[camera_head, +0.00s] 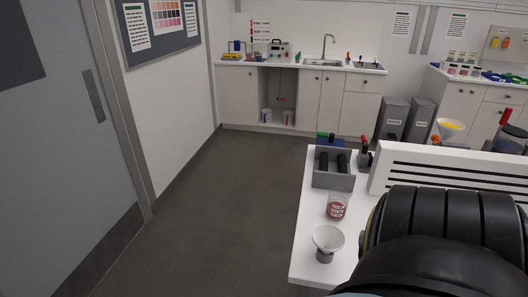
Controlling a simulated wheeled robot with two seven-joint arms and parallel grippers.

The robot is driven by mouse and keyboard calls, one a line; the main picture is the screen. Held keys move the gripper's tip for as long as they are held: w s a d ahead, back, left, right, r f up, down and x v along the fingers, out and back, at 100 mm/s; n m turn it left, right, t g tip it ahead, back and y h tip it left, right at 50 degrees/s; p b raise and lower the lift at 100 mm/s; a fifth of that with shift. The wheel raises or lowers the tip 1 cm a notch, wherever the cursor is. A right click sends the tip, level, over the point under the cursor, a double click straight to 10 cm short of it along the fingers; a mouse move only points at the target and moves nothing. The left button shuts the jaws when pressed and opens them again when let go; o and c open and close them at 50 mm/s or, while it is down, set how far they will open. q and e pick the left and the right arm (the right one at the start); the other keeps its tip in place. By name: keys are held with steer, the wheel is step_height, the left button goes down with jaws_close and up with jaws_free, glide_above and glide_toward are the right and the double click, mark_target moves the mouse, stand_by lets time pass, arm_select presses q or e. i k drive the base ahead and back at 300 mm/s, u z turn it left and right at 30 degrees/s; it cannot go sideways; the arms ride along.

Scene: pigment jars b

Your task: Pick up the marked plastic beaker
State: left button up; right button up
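A clear plastic beaker (337,207) with white marks and reddish contents or print stands upright on the white table (308,233), near its left edge. A white funnel-shaped cup (328,240) stands just in front of it, apart from it and closer to the table's front left corner. Neither of my grippers is in view, and nothing holds the beaker. The black ribbed form at lower right hides much of the table to the right of the beaker.
Behind the beaker stands a grey rack (333,180) with black cylinders. A white slotted panel (455,168) rises to the right. A yellow-filled funnel (449,129) stands beyond it. Open floor (220,220) lies left of the table. Cabinets with a sink (322,62) line the back wall.

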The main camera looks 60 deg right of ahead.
mark_target(337, 204)
steer(key=u, duration=1.1)
steer(key=k, duration=2)
steer(key=z, duration=1.25)
